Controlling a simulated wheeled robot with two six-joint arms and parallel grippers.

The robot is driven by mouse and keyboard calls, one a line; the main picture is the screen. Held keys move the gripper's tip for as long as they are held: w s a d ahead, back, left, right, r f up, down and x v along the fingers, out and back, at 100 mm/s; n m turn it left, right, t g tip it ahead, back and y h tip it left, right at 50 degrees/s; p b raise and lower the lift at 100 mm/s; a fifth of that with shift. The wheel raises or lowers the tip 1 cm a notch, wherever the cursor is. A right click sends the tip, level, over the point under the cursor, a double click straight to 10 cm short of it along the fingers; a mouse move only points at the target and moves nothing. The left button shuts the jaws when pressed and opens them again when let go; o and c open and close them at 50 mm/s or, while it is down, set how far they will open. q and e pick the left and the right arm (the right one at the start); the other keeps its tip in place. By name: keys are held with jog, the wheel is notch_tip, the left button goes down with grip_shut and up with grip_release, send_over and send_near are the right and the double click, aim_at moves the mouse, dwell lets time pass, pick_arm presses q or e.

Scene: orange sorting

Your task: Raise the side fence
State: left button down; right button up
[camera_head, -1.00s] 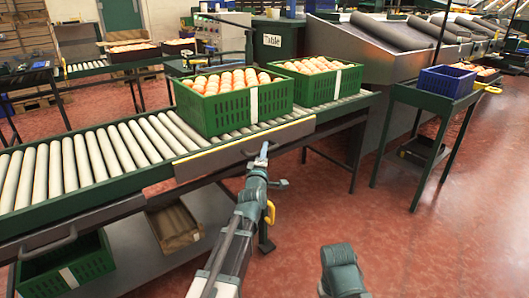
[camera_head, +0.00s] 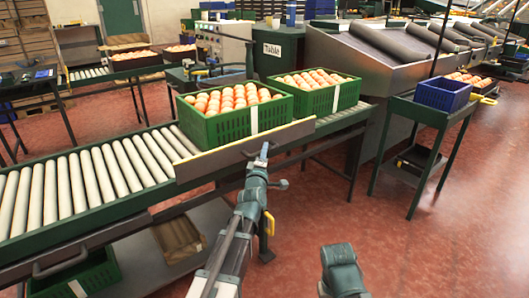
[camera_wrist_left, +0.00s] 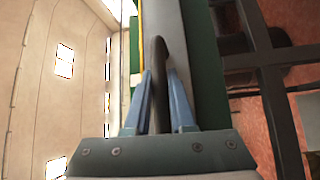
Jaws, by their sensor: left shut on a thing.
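The side fence (camera_head: 212,164) is a long grey panel with a yellow top edge on the near side of the roller conveyor. It stands up in front of the lower part of the green crates. A dark bar handle (camera_head: 246,154) is on its outer face. My left gripper (camera_head: 264,152) is at this handle. In the left wrist view the blue fingers (camera_wrist_left: 160,92) are shut on the dark curved handle (camera_wrist_left: 158,60), with the grey panel (camera_wrist_left: 185,70) beside it. My right gripper is not in view; only a part of my right arm shows at the bottom.
Two green crates of oranges (camera_head: 210,128) (camera_head: 341,97) stand on the conveyor rollers (camera_head: 85,181). A lower shelf holds a cardboard box (camera_head: 180,240) and a green crate (camera_head: 75,274). A blue bin (camera_head: 443,95) stands on a stand at right. Red floor is open in front.

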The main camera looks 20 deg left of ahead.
pick_arm(q)
jog(key=shift+r, duration=0.2)
jog(key=c, duration=0.8)
grip_release()
jog(key=shift+o, duration=0.2)
jog(key=shift+s, duration=0.1)
